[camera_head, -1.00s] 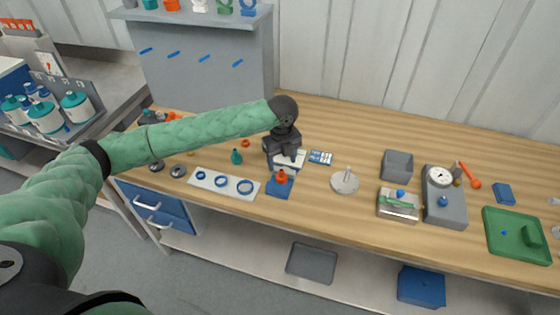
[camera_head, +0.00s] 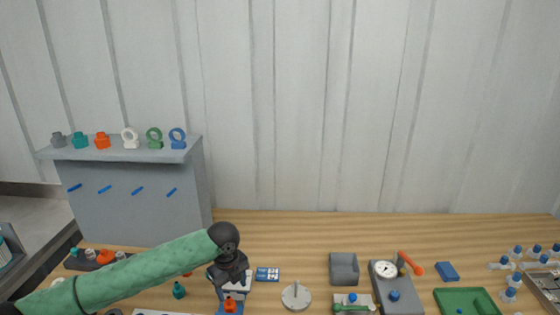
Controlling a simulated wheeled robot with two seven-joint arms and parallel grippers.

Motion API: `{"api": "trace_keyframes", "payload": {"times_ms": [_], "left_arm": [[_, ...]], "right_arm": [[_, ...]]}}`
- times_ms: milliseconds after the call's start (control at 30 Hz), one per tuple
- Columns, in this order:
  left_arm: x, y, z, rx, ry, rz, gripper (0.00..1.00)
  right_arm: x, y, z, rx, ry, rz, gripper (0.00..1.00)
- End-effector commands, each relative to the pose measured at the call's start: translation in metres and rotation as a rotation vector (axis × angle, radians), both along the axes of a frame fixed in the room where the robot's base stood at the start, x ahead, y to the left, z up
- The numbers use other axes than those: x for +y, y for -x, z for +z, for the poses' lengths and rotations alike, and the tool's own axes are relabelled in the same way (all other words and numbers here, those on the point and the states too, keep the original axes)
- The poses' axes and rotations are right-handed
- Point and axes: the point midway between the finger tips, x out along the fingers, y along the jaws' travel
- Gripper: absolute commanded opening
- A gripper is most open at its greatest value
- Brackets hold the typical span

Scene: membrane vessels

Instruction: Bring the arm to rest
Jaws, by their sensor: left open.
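My left arm, in a green sleeve, comes in from the lower left in the head view. Its dark gripper (camera_head: 233,283) points down over the wooden bench (camera_head: 330,232) and is open. An orange-topped piece (camera_head: 230,305) on a blue base shows just below the gripper, at the picture's bottom edge. I see nothing held between the fingers, though the gripper partly hides that spot. My right gripper is not in view.
A grey shelf (camera_head: 120,155) with coloured fittings stands at the back left. Near the gripper are a teal bottle (camera_head: 179,290), a blue-and-white card (camera_head: 267,274) and a round metal stand (camera_head: 296,296). A grey bin (camera_head: 344,268), gauge block (camera_head: 386,270) and green tray (camera_head: 466,300) lie right.

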Motion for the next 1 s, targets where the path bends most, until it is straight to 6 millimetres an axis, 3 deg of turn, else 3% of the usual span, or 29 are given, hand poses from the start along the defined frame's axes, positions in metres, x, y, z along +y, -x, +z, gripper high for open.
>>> {"api": "trace_keyframes", "payload": {"times_ms": [200,500,733,1000], "left_arm": [[-0.044,0.034,-0.023,-0.021,0.079,0.104,0.61],[-0.088,0.080,-0.042,-0.041,0.200,0.316,0.61],[-0.108,0.112,-0.050,-0.043,0.292,0.513,0.61],[-0.114,0.147,-0.058,-0.035,0.382,0.784,0.61]], "right_arm": [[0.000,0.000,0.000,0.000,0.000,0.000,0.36],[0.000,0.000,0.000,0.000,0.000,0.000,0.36],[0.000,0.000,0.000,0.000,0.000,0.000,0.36],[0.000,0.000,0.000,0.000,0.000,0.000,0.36]]}}
